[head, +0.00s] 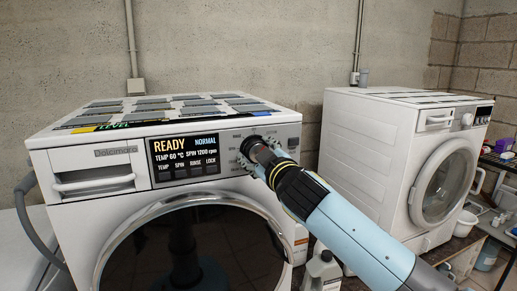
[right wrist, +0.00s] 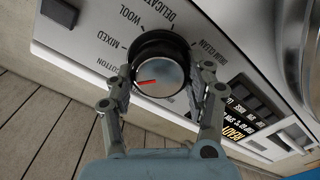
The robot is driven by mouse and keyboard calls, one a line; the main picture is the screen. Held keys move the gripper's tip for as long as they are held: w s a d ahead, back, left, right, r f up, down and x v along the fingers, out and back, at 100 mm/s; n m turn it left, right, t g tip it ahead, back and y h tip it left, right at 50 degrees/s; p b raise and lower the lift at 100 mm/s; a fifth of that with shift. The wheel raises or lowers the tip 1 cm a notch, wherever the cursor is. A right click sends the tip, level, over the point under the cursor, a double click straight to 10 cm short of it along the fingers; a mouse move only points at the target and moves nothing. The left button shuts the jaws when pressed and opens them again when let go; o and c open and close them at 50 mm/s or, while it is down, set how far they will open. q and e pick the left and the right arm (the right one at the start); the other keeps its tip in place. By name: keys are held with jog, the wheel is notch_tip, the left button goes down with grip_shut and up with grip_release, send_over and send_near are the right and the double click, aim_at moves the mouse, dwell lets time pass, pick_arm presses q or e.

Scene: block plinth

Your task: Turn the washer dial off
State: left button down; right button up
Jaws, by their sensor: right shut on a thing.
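The washer (head: 75,215) is the white front loader at the left in the head view. Its dial is mostly hidden there behind my right gripper (head: 250,152). In the right wrist view the dial (right wrist: 165,75) is a round black knob with a silver face and a red pointer line. The pointer is turned to the left side, towards the COTTON label. My right gripper (right wrist: 166,88) has a finger on each side of the dial and is shut on it. The washer display (head: 185,157) reads READY, NORMAL, TEMP 60 °C, SPIN 1200 rpm. My left gripper is out of view.
A detergent drawer (head: 92,180) is at the washer's upper left. A second white machine (head: 375,150) stands to the right. A pale bottle (head: 323,270) stands between them. The washer's round dark door (head: 185,250) is below the panel.

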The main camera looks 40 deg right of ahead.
jog(key=shift+a+f+n+p, duration=0.1)
jog(key=shift+n+p, duration=0.55)
jog(key=shift+n, duration=1.35)
jog(key=shift+f+n+p, duration=0.1)
jog(key=shift+n+p, duration=0.5)
jog(key=shift+n, duration=1.4)
jog(key=o, duration=1.2)
jog(key=v, duration=1.2)
